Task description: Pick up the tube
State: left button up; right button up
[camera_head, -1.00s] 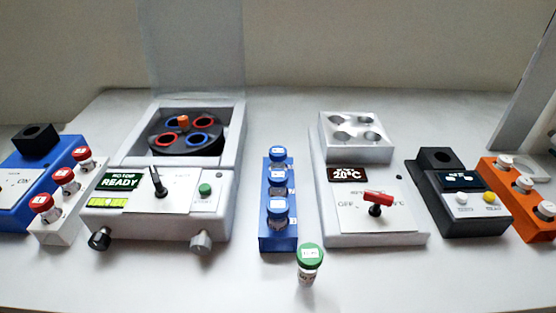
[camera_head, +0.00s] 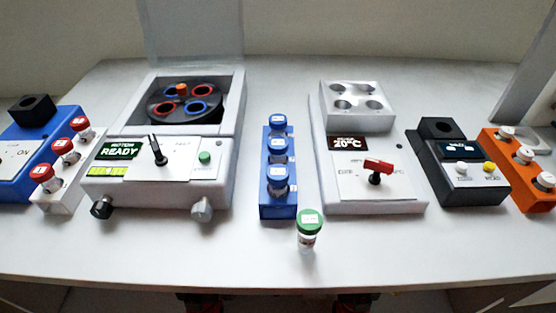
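A small clear tube with a green cap and a white label (camera_head: 308,230) stands upright and alone on the white table, near the front edge and right of centre. It is in front of the gap between a blue rack (camera_head: 279,202) and a white heating block. A white rack (camera_head: 52,196) at the left holds red-capped tubes (camera_head: 62,150). An orange rack (camera_head: 517,180) at the right holds white-capped tubes (camera_head: 523,154). Neither of my grippers shows clearly. Dark and red parts at the bottom edge are too cut off to identify.
A centrifuge (camera_head: 190,150) reading READY stands left of centre. A heating block (camera_head: 357,118) reading 20°C stands right of centre. A black device (camera_head: 462,195) and a blue device (camera_head: 22,160) stand farther out. The front strip of table (camera_head: 400,245) is clear.

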aim_at(309, 221)
jog(key=k+l, duration=0.1)
jog(key=k, duration=0.2)
jog(key=k+l, duration=0.1)
jog(key=k, duration=0.25)
jog(key=k+l, duration=0.3)
jog(key=l, duration=0.15)
jog(key=k+l, duration=0.3)
jog(key=l, duration=0.2)
jog(key=u, duration=0.05)
